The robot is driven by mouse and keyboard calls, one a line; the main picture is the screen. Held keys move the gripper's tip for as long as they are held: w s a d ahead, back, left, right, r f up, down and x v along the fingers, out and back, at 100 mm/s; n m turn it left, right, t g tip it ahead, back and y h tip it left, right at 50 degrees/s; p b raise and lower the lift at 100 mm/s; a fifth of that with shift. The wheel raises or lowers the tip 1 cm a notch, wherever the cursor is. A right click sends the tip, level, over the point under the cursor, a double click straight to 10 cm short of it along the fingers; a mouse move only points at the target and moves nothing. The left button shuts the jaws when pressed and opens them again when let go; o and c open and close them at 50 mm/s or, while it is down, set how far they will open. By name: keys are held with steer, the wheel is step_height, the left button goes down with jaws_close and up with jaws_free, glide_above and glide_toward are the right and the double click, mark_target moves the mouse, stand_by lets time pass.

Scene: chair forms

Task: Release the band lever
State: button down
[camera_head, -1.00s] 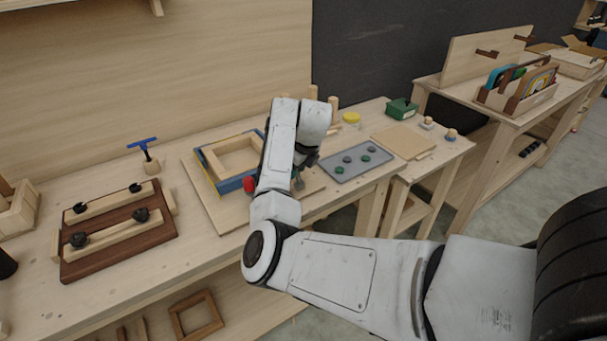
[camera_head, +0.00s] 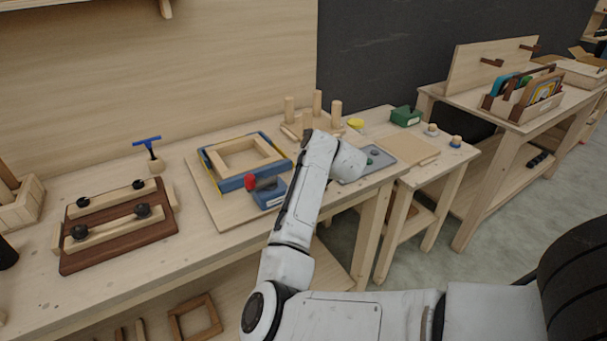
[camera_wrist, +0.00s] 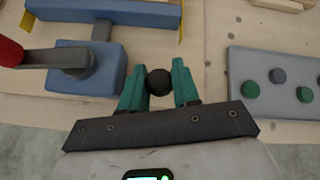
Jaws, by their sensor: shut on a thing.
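The band clamp's blue block (camera_head: 269,192) sits at the front right corner of the blue band (camera_head: 212,170) around a pale wooden frame (camera_head: 240,153). Its lever has a red end (camera_head: 250,182) pointing left. In the wrist view, the grey lever arm (camera_wrist: 48,58) runs left from the blue block (camera_wrist: 86,70) to the red end (camera_wrist: 10,52). My gripper (camera_wrist: 159,84), with green fingers, is right of the block and apart from the red end. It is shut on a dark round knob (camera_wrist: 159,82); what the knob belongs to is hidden. The head view hides my fingertips.
A grey tray (camera_wrist: 285,68) with green and grey discs lies to the right. Wooden pegs (camera_head: 317,103) stand behind. A dark board with black knobs (camera_head: 118,225) and a blue T-handled tool (camera_head: 147,143) are left. Bare bench lies between them and the clamp.

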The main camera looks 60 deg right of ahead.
steer(key=c, duration=0.8)
jaws_free()
steer(key=shift+c, duration=0.2)
steer(key=v, duration=1)
steer(key=shift+s+a+r+b, duration=0.15)
steer(key=shift+s+a+b, duration=0.05)
steer(key=shift+s+b, duration=0.15)
